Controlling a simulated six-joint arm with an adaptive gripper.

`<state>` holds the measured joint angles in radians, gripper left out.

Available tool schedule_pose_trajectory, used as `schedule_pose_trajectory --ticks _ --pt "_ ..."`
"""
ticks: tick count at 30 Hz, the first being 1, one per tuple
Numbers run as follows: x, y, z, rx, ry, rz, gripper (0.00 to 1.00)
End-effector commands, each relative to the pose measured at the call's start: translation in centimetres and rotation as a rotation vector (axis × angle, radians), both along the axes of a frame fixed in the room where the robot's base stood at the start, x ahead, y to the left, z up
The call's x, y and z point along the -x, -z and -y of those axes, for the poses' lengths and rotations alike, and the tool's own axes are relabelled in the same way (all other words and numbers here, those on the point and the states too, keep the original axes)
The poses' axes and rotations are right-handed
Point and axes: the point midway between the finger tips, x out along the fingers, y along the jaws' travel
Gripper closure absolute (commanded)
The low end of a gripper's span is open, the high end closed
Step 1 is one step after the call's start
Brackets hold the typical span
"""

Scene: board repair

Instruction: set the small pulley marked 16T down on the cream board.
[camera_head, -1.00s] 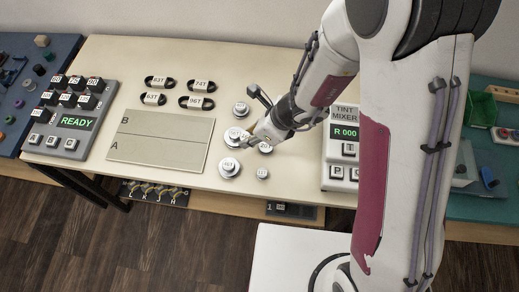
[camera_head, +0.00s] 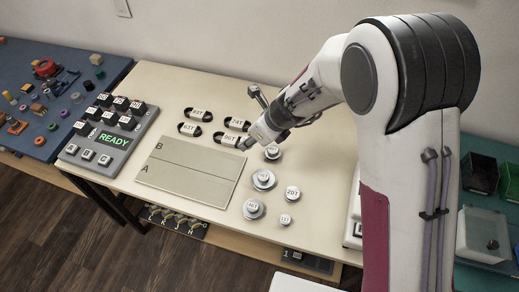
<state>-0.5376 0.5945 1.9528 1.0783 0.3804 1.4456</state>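My gripper (camera_head: 246,143) hangs above the bench, just right of the belt marked 06T or 96T. A small grey piece shows at its fingertips. It appears to be the small 16T pulley, but its label is hidden. The cream board (camera_head: 165,182), with rows A and B, lies flat to the left of and nearer than my gripper. No pulley lies on it. Other pulleys stand on the bench to the right of the board: one marked 20T (camera_head: 292,193), a smaller one (camera_head: 285,219), and three larger ones, including the nearest (camera_head: 253,208).
Several black belts with white tags (camera_head: 189,128) lie behind the board. A keypad box showing READY (camera_head: 110,138) stands to its left. A blue bench (camera_head: 40,135) with small parts is at the far left. The air above the board is clear.

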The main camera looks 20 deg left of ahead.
Motion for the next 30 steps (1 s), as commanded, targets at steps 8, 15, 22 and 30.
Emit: schedule_pose_trajectory --ticks 8,15,22,30 --pt "-1.8 -1.1 -4.6 -0.001 -0.031 0.002 0.94" --pt "-2.7 -2.0 -8.9 -0.001 -0.068 0.001 0.94" --pt "-2.8 -2.5 -13.3 0.000 -0.116 -0.001 0.94" --pt "-1.1 -2.8 -19.3 -0.001 -0.200 0.001 0.94"
